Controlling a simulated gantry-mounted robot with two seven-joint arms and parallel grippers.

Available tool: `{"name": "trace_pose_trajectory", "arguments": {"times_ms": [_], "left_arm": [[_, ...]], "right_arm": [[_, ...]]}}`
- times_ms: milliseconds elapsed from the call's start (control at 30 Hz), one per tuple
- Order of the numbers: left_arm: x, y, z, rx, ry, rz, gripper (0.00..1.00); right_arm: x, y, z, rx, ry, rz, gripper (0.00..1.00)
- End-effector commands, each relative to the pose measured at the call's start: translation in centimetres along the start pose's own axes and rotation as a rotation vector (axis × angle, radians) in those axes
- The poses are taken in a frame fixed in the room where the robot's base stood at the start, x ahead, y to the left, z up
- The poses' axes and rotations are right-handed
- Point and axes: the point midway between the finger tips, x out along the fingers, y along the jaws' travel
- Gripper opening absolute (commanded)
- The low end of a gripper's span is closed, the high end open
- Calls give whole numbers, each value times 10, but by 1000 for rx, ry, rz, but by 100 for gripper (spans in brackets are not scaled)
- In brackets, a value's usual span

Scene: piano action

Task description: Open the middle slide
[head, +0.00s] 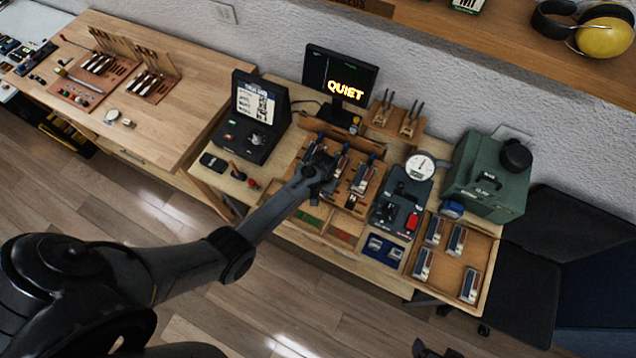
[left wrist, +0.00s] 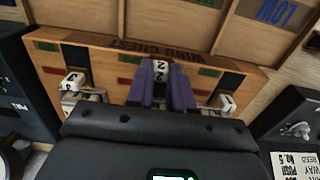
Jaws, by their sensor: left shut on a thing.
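The wooden chest (left wrist: 108,62), lettered MINI CHEST upside down, fills the middle of the left wrist view. Its face has red and green marks, dark slots and white numbered knobs. The middle knob (left wrist: 161,68), marked 2, sits between the purple fingers of my left gripper (left wrist: 162,88), which is shut on it. A left knob (left wrist: 72,82) and a right knob (left wrist: 227,103) stand free to either side. In the head view my left gripper (head: 320,172) is over the bench and hides much of the chest. A dark piece at the bottom edge may be my right gripper (head: 430,350); its jaws are unclear.
A black case (head: 252,130) stands left of my left gripper, with a monitor (head: 340,75) behind. To the right are a dial gauge (head: 420,166), a green machine (head: 488,178) and a tray (head: 483,248) of small blocks. The floor in front is clear.

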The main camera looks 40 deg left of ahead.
Motion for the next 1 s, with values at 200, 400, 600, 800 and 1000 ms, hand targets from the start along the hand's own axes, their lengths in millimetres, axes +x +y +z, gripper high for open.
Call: {"name": "trace_pose_trajectory", "arguments": {"times_ms": [200,400,600,800,1000], "left_arm": [[0,0,1,0,-7,-1,33],[0,0,1,0,-5,0,47],[-1,0,0,0,-3,0,47],[-16,0,-1,0,0,0,47],[-47,0,-1,0,0,0,47]], "right_arm": [[1,0,1,0,-4,0,82],[1,-1,2,3,-6,-3,82],[1,-2,2,8,-5,-6,82],[-1,-2,1,10,-5,-8,82],[-2,-2,0,10,-5,-8,82]]}}
